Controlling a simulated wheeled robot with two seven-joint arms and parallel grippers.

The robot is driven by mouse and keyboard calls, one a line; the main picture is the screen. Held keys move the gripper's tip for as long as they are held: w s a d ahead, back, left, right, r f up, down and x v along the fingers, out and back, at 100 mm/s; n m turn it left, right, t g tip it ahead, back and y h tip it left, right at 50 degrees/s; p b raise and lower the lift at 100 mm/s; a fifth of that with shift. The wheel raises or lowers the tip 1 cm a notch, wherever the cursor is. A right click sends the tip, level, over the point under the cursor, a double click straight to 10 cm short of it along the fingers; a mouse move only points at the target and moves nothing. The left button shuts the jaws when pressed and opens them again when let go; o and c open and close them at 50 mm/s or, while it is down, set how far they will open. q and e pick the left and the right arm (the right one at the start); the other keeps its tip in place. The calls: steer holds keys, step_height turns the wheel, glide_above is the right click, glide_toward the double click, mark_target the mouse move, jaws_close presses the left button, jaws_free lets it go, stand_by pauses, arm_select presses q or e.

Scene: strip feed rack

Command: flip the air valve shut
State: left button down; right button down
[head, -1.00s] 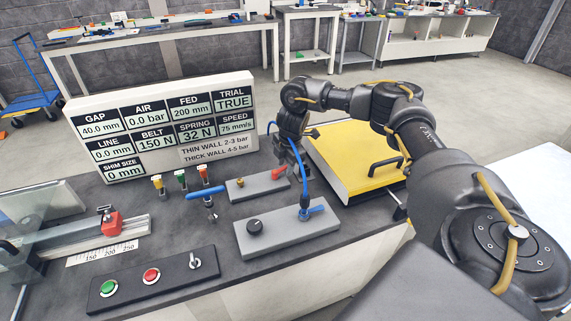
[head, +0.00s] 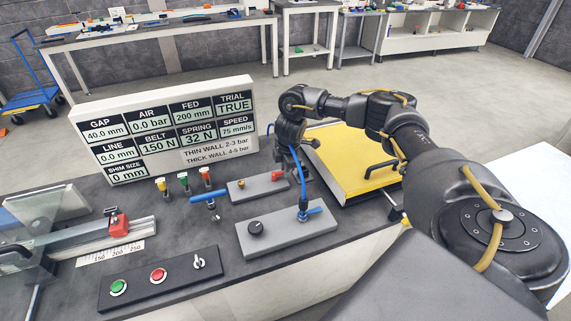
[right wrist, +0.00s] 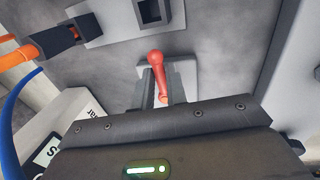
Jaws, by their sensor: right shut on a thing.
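A red lever (head: 277,176) stands on a small grey plate (head: 246,194) on the dark bench, right of a brass knob. My right gripper (head: 284,166) reaches down to it from behind in the head view. In the right wrist view the red lever (right wrist: 157,66) lies between the two fingers of the right gripper (right wrist: 163,88), which are shut on it. The pictures do not label which lever is the air valve. My left gripper is not in view.
The display board (head: 166,130) reads AIR 0.0 bar. A yellow panel (head: 352,165) lies right of the gripper. A black knob (head: 255,228) and a button box (head: 160,278) stand nearer the front. A blue-handled part (head: 208,197) lies left of the small plate.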

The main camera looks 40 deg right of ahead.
steer(key=c, duration=1.4)
jaws_free()
step_height(320, 180, up, 11)
steer(key=s+p, duration=0.1)
steer(key=s, duration=0.1)
steer(key=shift+a+f, duration=0.2)
steer(key=shift+a, duration=0.15)
